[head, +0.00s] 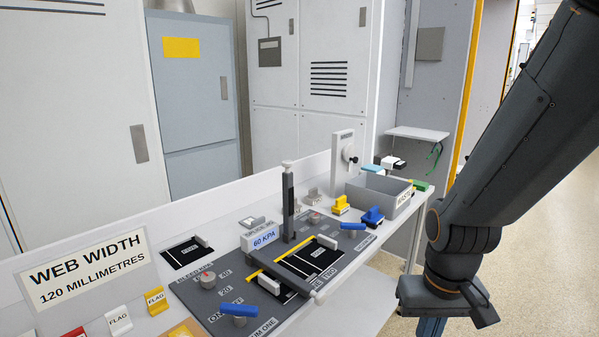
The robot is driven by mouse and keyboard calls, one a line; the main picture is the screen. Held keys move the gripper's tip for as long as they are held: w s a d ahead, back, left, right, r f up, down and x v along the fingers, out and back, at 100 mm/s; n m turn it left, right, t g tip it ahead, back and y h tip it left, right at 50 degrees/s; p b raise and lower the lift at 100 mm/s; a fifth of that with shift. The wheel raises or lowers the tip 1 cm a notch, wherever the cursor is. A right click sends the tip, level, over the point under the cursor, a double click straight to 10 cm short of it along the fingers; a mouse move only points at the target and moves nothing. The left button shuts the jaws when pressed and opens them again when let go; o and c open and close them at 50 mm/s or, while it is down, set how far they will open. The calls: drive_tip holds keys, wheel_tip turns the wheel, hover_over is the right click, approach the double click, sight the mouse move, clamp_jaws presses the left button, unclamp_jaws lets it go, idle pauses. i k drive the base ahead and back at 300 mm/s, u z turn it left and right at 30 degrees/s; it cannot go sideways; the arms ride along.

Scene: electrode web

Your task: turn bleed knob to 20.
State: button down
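The bleed knob (208,281) is a small round grey knob on the dark grey panel, below the lettering that reads as bleed kPa. A small red mark shows on its top; its exact pointing is too small to tell. The numbers 40 (224,275) and 20 (228,293) are printed to its right. My gripper (431,327) is at the lower right, off the bench's right side and well apart from the knob. Only its upper part shows; the fingertips are cut off by the bottom edge, so its opening is hidden.
A blue-handled lever (239,310) sits just below the knob. A dark upright post (288,205) and a long bar stand to its right. A 60 kPa block (263,237), a grey bin (378,194) and a web width sign (88,272) are also on the bench.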

sight(208, 280)
drive_tip(key=u, duration=1.3)
